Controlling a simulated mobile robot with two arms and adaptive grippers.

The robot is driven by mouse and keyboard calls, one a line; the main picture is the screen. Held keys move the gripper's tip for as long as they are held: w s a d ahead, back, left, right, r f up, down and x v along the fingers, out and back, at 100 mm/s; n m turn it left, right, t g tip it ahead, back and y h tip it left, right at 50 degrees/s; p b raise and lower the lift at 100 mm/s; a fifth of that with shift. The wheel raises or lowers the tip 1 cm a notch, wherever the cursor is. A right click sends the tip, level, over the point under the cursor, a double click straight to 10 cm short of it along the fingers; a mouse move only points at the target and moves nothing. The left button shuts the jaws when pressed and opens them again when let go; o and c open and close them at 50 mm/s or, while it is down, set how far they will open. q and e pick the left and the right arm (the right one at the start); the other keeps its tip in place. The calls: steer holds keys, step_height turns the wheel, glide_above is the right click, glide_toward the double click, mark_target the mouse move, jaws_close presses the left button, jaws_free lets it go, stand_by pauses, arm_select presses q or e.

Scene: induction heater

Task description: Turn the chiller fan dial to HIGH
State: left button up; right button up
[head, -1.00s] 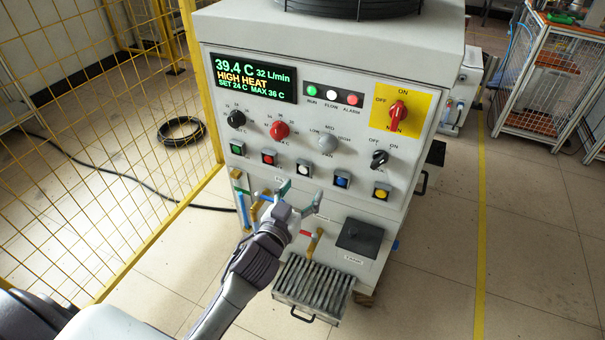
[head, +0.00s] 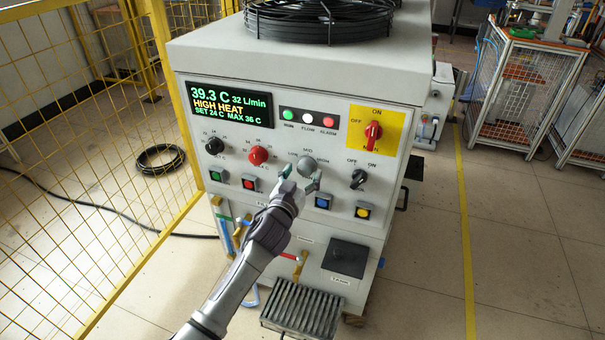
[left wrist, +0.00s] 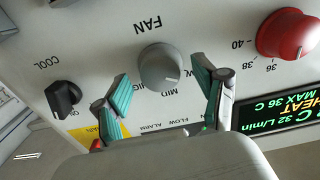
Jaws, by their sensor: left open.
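The chiller fan dial is a round grey knob (head: 307,166) on the chiller's front panel, with LOW, MID and HIGH marks around it. In the left wrist view the grey knob (left wrist: 160,66) sits between my open fingers, under the word FAN. My left gripper (head: 299,176) is open just in front of and below the knob. In the wrist view its teal finger pads (left wrist: 163,88) stand on both sides of the knob, apart from it. Which mark the knob points to is too small to tell. My right gripper is not in view.
A red knob (head: 258,155) is left of the fan dial, and a black switch (head: 358,179) is to its right. Lit buttons run below, including a blue one (head: 323,202). The display (head: 230,104) reads 39.3 C, HIGH HEAT. A yellow mesh fence (head: 80,150) stands at left.

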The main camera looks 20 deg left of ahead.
arm_select(q)
steer(key=shift+w, duration=0.1)
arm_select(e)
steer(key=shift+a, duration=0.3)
arm_select(q)
steer(key=c, duration=1.1)
steer(key=shift+c, duration=0.2)
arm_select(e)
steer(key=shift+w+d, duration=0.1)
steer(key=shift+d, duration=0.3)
